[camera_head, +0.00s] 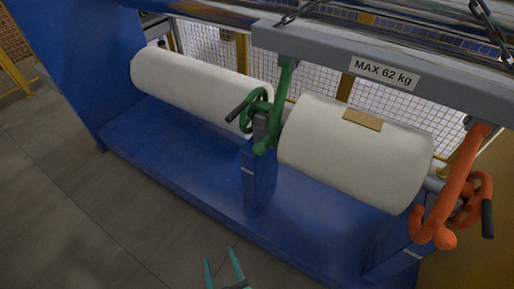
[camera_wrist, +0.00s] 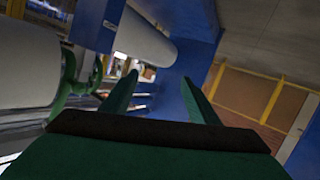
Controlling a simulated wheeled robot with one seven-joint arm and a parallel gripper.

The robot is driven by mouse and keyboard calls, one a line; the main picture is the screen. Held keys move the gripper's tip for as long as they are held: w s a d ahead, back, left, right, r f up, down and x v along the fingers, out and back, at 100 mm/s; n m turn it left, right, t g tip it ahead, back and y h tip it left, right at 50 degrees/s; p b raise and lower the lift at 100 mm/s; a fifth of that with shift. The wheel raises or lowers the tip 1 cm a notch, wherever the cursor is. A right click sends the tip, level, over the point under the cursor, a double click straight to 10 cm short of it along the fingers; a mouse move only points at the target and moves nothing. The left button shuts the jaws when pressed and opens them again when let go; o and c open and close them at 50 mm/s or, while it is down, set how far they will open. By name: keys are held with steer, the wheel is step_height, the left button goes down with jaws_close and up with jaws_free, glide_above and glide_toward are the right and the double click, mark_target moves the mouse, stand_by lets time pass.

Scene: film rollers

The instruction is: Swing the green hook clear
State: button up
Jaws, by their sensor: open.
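The green hook (camera_head: 284,92) hangs from the grey beam in the head view. Its lower end reaches down beside a green handwheel (camera_head: 258,108) with a dark handle, at the blue post between two white rolls. My gripper (camera_head: 223,268) is at the bottom edge of the head view, in front of the blue base and apart from the hook. Its two teal fingers are spread with nothing between them. In the wrist view the open fingers (camera_wrist: 160,95) point toward blue structure, and a green wheel (camera_wrist: 68,82) shows to their left.
A grey beam (camera_head: 330,62) labelled "MAX 62 kg" hangs on chains above the rolls. An orange hook (camera_head: 459,180) hangs at its right end. White rolls lie left (camera_head: 190,85) and right (camera_head: 340,155) on the blue frame (camera_head: 165,145). The floor at front left is clear.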

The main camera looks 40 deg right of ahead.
steer(key=w+d+r+m+g+h, duration=0.1)
steer(key=w+d+r+m+h, duration=0.35)
steer(key=w+d, duration=0.6)
steer(key=m+g+h, duration=0.3)
steer(key=m+h, duration=0.1)
steer(key=h, duration=0.3)
glide_toward(257, 153)
steer(key=w, duration=0.1)
steer(key=x, duration=1)
steer(key=shift+s+d, duration=0.3)
steer(key=shift+d, duration=0.15)
steer(key=shift+w+d, duration=0.5)
steer(key=shift+d, duration=0.05)
jaws_close()
steer(key=shift+r, duration=0.1)
